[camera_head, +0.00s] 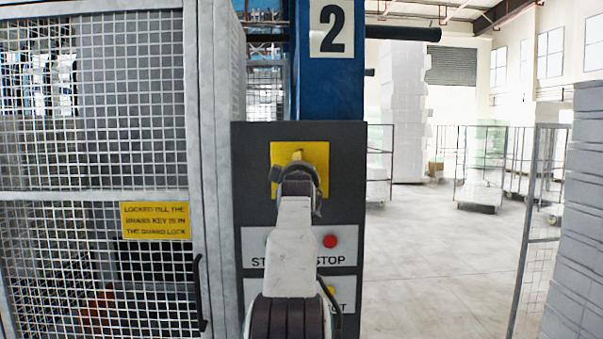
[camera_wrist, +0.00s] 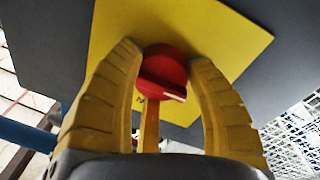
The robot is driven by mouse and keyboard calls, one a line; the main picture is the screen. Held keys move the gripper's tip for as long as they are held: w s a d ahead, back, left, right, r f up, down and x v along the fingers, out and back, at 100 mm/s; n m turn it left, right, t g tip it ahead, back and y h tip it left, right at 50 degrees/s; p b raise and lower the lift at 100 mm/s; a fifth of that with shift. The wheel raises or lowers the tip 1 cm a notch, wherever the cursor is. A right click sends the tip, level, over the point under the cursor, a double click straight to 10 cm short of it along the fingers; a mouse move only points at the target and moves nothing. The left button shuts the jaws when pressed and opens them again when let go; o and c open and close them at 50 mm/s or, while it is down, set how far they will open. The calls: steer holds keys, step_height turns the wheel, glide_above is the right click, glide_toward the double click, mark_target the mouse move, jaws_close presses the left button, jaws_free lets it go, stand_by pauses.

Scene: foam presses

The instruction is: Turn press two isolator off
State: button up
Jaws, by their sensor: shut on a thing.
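The press two isolator is a red rotary knob (camera_wrist: 163,72) on a yellow plate (camera_wrist: 240,40) in the wrist view. The yellow plate also shows in the head view (camera_head: 314,152), high on a dark panel (camera_head: 345,200) under the number 2 sign (camera_head: 332,28). My gripper (camera_wrist: 164,58) has its two yellow fingers on either side of the knob, shut on it. In the head view my gripper (camera_head: 298,182) covers the knob. A narrow orange-yellow strip (camera_wrist: 151,125) shows below the knob; I cannot tell what it is. Lettering on the plate is mostly hidden.
A red stop button (camera_head: 330,241) sits below the isolator on the same panel; my arm partly hides the labels. A mesh guard (camera_head: 130,90) with a yellow sign (camera_head: 156,221) stands at left. A stack of pale blocks (camera_head: 580,220) stands at right. The floor between is open.

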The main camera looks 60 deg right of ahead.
steer(key=shift+w+a+r, duration=0.1)
steer(key=shift+a+r, duration=0.1)
steer(key=shift+r, duration=0.2)
steer(key=o, duration=1.1)
steer(key=shift+w+f, duration=0.15)
steer(key=shift+w, duration=0.05)
steer(key=shift+o, duration=0.3)
steer(key=shift+s, duration=0.1)
steer(key=shift+f, duration=0.15)
steer(key=v, duration=1.2)
